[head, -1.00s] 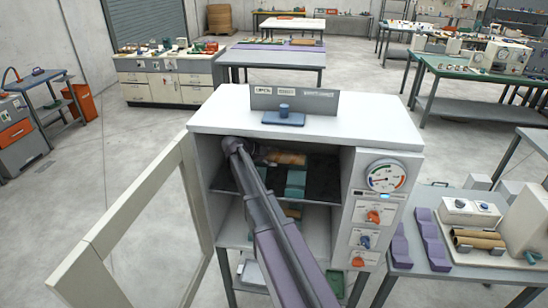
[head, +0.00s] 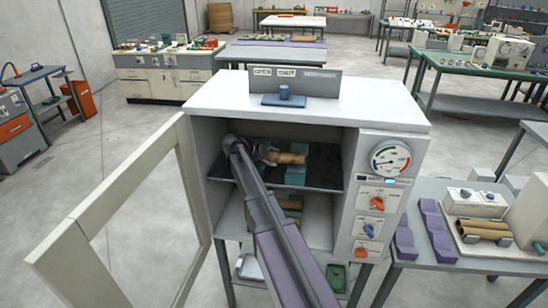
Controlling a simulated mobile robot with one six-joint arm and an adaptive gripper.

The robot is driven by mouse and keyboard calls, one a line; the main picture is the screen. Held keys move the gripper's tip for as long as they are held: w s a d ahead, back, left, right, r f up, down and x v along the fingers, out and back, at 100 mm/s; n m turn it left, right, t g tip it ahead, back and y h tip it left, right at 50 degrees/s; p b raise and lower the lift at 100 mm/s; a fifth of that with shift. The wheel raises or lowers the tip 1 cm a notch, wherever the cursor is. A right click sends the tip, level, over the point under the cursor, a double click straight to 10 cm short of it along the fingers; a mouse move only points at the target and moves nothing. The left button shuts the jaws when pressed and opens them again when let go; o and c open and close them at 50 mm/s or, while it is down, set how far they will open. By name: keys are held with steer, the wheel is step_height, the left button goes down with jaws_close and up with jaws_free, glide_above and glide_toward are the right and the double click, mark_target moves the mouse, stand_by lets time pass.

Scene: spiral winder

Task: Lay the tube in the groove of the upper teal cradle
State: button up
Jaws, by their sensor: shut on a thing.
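In the head view my gripper (head: 264,154) is inside the open cabinet, above its dark upper shelf. It is small and partly hidden by my arm, and is shut on the left end of a tan tube (head: 290,158). The tube lies roughly level, pointing right. The upper teal cradle (head: 296,176) stands on the upper shelf, and the tube crosses in front of part of it. Teal shows below the tube and to its right. I cannot tell whether the tube touches the groove.
The cabinet (head: 300,109) has its door frame (head: 80,238) swung open at left and a control panel (head: 383,210) at right. A lower shelf holds another tan tube (head: 291,204), partly hidden by my arm. A side table at right carries purple cradles (head: 434,228) and tan tubes (head: 484,230).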

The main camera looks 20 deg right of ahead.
mark_target(273, 152)
steer(key=shift+f+b, duration=1.15)
steer(key=shift+f, duration=0.3)
steer(key=o, duration=1.2)
steer(key=shift+r, duration=0.1)
step_height(273, 152, up, 7)
steer(key=p, duration=0.7)
